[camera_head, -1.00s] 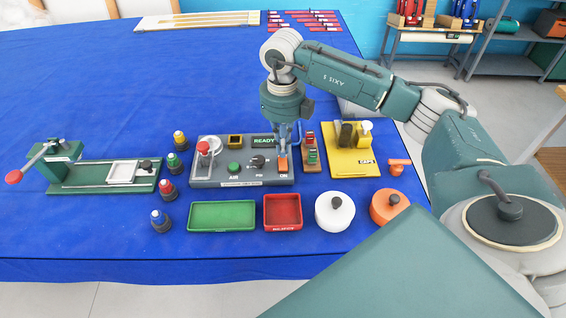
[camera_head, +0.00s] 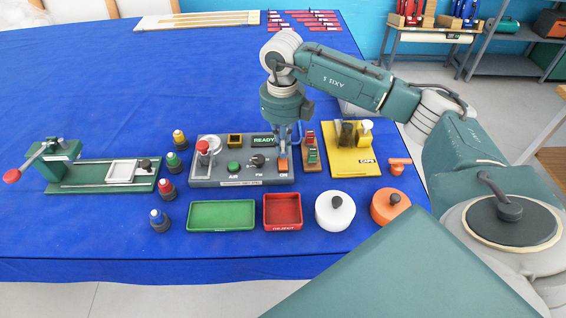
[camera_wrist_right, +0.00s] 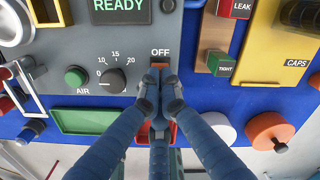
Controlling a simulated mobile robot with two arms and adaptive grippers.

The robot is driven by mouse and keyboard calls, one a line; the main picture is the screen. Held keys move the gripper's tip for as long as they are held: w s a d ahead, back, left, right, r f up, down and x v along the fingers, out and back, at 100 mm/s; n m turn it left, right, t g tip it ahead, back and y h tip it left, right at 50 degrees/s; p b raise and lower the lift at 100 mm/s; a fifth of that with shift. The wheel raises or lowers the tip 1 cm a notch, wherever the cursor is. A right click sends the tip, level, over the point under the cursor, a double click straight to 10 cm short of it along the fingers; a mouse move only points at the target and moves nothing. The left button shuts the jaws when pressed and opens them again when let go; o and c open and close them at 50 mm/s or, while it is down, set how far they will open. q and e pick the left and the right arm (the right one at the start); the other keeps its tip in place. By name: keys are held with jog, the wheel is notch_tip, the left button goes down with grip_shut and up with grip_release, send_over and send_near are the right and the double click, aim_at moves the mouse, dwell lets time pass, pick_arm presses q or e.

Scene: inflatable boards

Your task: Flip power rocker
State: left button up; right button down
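The power rocker is a small orange-red switch (camera_head: 283,165) at the right end of the grey control panel (camera_head: 215,183). In the head view an ON label sits just below it. In the right wrist view the rocker (camera_wrist_right: 160,65) shows under an OFF label, just beyond my fingertips. My right gripper (camera_head: 283,149) points down over it, and in the right wrist view its blue fingers (camera_wrist_right: 160,98) are drawn together with nothing held between them. The tips are at the rocker's near edge; I cannot tell whether they touch. My left gripper is not in view.
The panel carries a green READY display (camera_head: 264,141), a green AIR button (camera_head: 234,168), a black dial (camera_head: 258,161) and a red-knobbed lever (camera_head: 203,149). A block with red and green parts (camera_head: 312,155) stands close on the right, beside a yellow CAPS stand (camera_head: 350,168). Trays lie in front.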

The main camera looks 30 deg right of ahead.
jog(key=shift+s+f+b, duration=0.1)
jog(key=shift+f+b, duration=0.45)
jog(key=shift+f, duration=0.25)
dwell(0.4)
jog(key=shift+r+p, duration=0.6)
jog(key=shift+r, duration=0.15)
jog(key=shift+r+p, duration=1.7)
jog(key=shift+r, duration=1.1)
jog(key=shift+f, duration=0.1)
